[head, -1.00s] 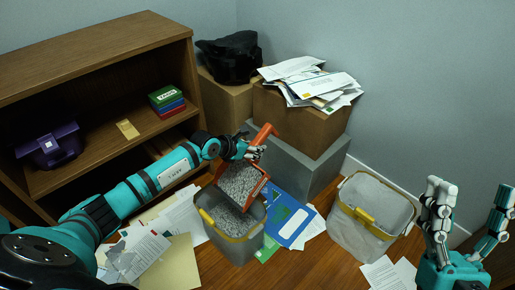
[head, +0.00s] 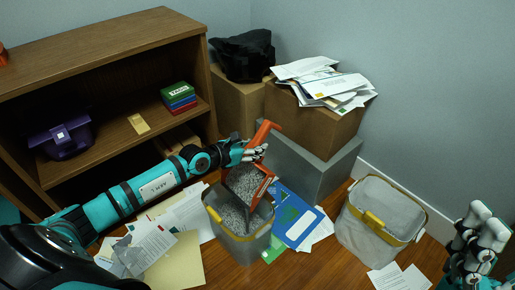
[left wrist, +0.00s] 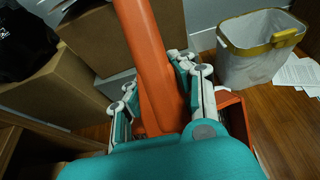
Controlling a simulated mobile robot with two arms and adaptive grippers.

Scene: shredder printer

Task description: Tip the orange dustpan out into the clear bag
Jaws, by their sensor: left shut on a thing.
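My left gripper (head: 256,152) is shut on the handle of the orange dustpan (head: 266,184). In the left wrist view, the gripper (left wrist: 160,92) has a finger on each side of the orange handle (left wrist: 152,60). The dustpan is tilted, with its pan just over a grey bin (head: 236,245) with a yellow rim; grey shreds lie in both. A second yellow-rimmed bin, lined with a clear bag (head: 375,215), stands to the right and looks empty; it also shows in the left wrist view (left wrist: 255,65). My right gripper (head: 492,240) is open and empty at the lower right, partly cut off.
A wooden shelf (head: 110,50) stands at the left. Behind the dustpan are a grey box (head: 320,165) and cardboard boxes (head: 320,120) topped with papers. Papers and a blue folder (head: 297,217) lie around the first bin. Some floor between the bins is bare.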

